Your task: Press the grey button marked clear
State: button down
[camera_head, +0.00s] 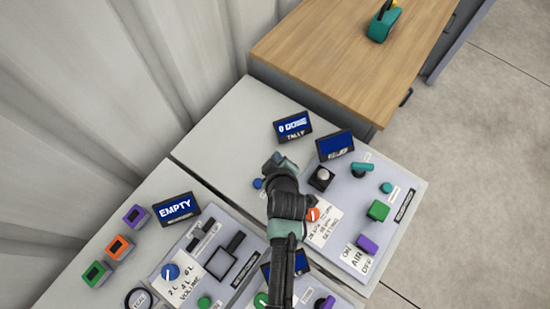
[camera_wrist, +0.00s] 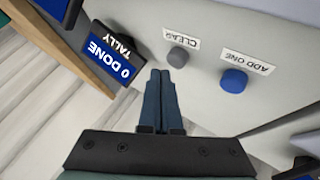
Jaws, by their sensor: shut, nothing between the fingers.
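The grey button (camera_wrist: 178,57) sits on the pale panel in the wrist view, beside a white label reading CLEAR (camera_wrist: 182,38). My gripper (camera_wrist: 160,73) is shut and empty, its fingertips just below and left of the grey button in the picture. I cannot tell how far they are above the panel. In the head view my gripper (camera_head: 277,161) is over the tally panel and hides the grey button. The tally display (camera_head: 293,127) reads 0 DONE; it also shows in the wrist view (camera_wrist: 112,60).
A blue button (camera_wrist: 233,80) labelled ADD ONE is right of the grey one. A second display (camera_head: 335,145), a black-based knob (camera_head: 321,178) and other controls stand close to the right. A wooden table (camera_head: 330,62) is behind.

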jog(key=shift+r, duration=0.15)
notch_tip(320, 180, up, 5)
jog(key=p, duration=0.4)
jog(key=shift+p, duration=0.3)
dwell(0.4)
